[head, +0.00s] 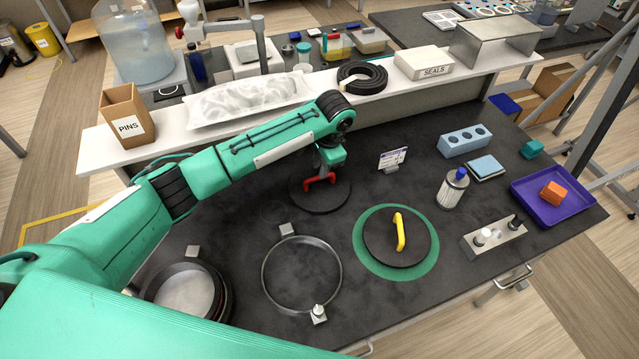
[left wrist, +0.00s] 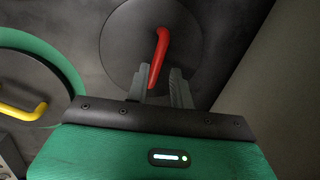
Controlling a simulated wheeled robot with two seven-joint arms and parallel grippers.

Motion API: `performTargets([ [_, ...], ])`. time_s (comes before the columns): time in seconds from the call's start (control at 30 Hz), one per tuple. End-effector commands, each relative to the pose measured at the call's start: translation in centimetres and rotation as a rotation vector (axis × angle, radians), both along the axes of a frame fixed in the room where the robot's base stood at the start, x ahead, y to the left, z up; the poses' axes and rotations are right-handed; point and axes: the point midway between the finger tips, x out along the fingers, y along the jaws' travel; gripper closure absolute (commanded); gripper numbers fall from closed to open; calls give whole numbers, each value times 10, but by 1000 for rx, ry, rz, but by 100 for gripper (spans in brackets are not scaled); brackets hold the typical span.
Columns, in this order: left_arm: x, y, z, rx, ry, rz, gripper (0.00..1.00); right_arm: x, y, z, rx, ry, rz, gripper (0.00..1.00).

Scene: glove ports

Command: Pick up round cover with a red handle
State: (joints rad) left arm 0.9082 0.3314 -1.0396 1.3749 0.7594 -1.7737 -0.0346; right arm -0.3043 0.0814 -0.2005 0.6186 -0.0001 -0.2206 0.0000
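The round black cover with a red handle (head: 327,198) lies flat on the dark bench, towards its back. My left gripper (head: 322,176) is right above it, at the handle. In the left wrist view the cover (left wrist: 125,45) fills the top middle, and its red handle (left wrist: 160,52) runs down to the fingers. The left gripper's two fingers (left wrist: 160,88) stand apart, with the handle's near end between them or just in front of them. A gap shows beside the handle, so the grip is not closed. My right gripper is not in view.
A black cover with a yellow handle (head: 382,248) sits on a green disc (head: 431,262). A metal ring (head: 264,272) and a round port (head: 225,305) are in front. The white shelf (head: 292,118) rises behind the gripper. A small sign (head: 392,158) stands to the right.

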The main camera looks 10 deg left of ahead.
Motion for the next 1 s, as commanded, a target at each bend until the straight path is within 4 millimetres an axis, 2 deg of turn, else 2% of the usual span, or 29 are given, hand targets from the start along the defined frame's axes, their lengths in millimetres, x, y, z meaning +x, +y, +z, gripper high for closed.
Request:
performTargets([
  [0.17, 0, 1, -11, 2, 3, 1, 77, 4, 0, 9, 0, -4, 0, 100],
  [0.33, 1, 1, -33, 2, 3, 2, 77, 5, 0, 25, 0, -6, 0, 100],
  [0.5, 2, 4, -53, 2, 2, 1, 77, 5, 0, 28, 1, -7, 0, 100],
  [0.73, 3, 4, -56, 1, -1, 0, 77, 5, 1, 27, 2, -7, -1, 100],
  [0.77, 3, 4, -56, 1, -1, 0, 79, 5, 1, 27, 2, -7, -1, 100],
  [0.87, 3, 4, -55, 0, 0, 0, 98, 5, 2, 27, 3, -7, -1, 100],
  [1.0, 3, 4, -55, 0, 0, 0, 100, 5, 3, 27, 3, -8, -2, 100],
])
